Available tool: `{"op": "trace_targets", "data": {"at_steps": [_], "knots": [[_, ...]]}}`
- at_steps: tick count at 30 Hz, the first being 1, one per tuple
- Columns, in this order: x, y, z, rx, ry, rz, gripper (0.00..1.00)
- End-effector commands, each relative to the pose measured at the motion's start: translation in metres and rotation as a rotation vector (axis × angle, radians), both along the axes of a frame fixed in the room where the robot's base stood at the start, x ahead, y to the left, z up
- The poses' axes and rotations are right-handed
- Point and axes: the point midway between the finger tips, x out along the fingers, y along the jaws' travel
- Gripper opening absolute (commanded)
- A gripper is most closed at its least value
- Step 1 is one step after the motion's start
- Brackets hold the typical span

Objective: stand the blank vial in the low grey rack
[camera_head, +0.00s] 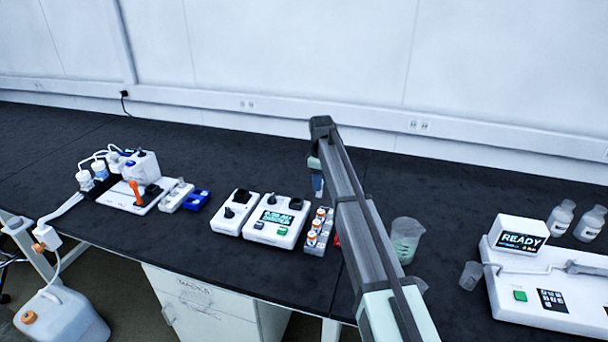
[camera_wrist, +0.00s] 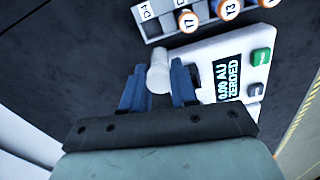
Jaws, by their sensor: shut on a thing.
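My gripper (camera_wrist: 160,84) is shut on a plain white vial (camera_wrist: 159,58) between its blue fingers in the wrist view. The vial's end sticks out past the fingertips, and no label shows on it. The low grey rack (camera_head: 316,250) stands on the bench, with several orange-and-white-topped vials in one row. It also shows along the top of the wrist view (camera_wrist: 154,34), with marked slots and vial tops. In the head view my gripper (camera_head: 318,187) hangs above the bench, just behind the rack in the picture. The held vial cannot be made out there.
A white instrument (camera_head: 276,222) with a lit display stands just left of the rack and reads 0.00 AU ZEROED in the wrist view (camera_wrist: 205,55). A beaker (camera_head: 406,236) stands right of my arm. A white READY unit (camera_head: 520,235) is at the far right. Bench behind the rack is clear.

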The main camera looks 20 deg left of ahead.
Motion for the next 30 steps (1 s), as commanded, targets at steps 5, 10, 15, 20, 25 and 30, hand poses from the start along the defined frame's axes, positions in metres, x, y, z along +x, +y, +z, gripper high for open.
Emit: {"op": "trace_targets", "data": {"at_steps": [5, 10, 15, 20, 25, 30], "knots": [[0.005, -0.019, -0.014, 0.001, 0.0, 0.0, 0.0], [0.006, -0.021, -0.02, 0.0, 0.0, 0.001, 0.0], [0.006, -0.021, -0.03, 0.0, 0.0, 0.0, 0.0], [0.006, -0.02, -0.042, 0.0, 0.0, 0.0, 0.0], [0.006, -0.02, -0.054, 0.0, 0.0, 0.0, 0.0], [0.006, -0.02, -0.058, 0.001, -0.001, 0.0, 0.0]]}}
